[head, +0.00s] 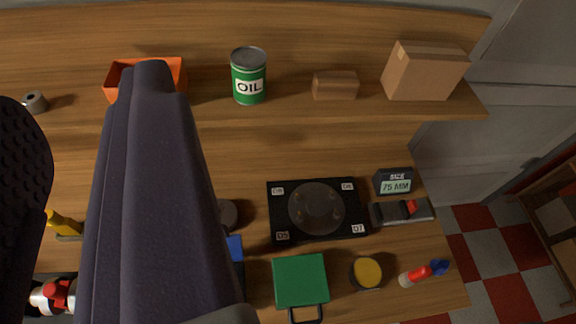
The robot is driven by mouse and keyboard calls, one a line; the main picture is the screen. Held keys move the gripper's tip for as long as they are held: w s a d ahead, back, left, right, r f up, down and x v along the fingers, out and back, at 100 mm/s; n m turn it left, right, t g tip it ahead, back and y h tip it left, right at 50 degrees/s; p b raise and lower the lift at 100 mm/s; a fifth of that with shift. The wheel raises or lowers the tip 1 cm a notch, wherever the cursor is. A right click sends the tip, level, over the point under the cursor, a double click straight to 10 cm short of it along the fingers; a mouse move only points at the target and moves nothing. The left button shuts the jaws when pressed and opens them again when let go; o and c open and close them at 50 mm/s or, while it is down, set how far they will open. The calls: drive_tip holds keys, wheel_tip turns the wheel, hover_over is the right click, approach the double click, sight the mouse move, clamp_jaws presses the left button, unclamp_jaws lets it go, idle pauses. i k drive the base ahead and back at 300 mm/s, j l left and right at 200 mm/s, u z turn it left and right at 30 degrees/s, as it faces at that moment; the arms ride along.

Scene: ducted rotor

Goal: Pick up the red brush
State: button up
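What looks like the red brush (419,274) lies at the lower right of the workbench, near its right edge. It has a red body, a pale end to the left and a blue part at its right end. My gripper (80,95) fills the left of the view as two large dark fingers with a wide gap between them. It is open, with nothing held between the fingers. It is far to the left of the brush. The near finger hides part of the bench.
Near the brush are a yellow-topped round tin (367,273), a green box (300,281), a black plate with a disc (317,209), a gauge display (394,182) and a grey tool (401,211). An oil can (248,76) and cardboard boxes (425,71) stand on the shelf behind.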

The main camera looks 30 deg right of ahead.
sight(406, 280)
drive_tip(key=k+l+z, duration=0.25)
drive_tip(key=k+z, duration=0.25)
drive_tip(key=k+l+z, duration=0.45)
drive_tip(key=u, duration=0.25)
drive_tip(key=z, duration=0.25)
drive_tip(key=i+l, duration=0.15)
drive_tip(key=i, duration=0.3)
drive_tip(key=i+l+u, duration=0.15)
drive_tip(key=i+u, duration=0.2)
drive_tip(key=i+l+u, duration=0.25)
drive_tip(key=u, duration=0.15)
drive_tip(key=i+l+u, duration=0.35)
drive_tip(key=k+j+u, duration=0.1)
drive_tip(key=u, duration=0.35)
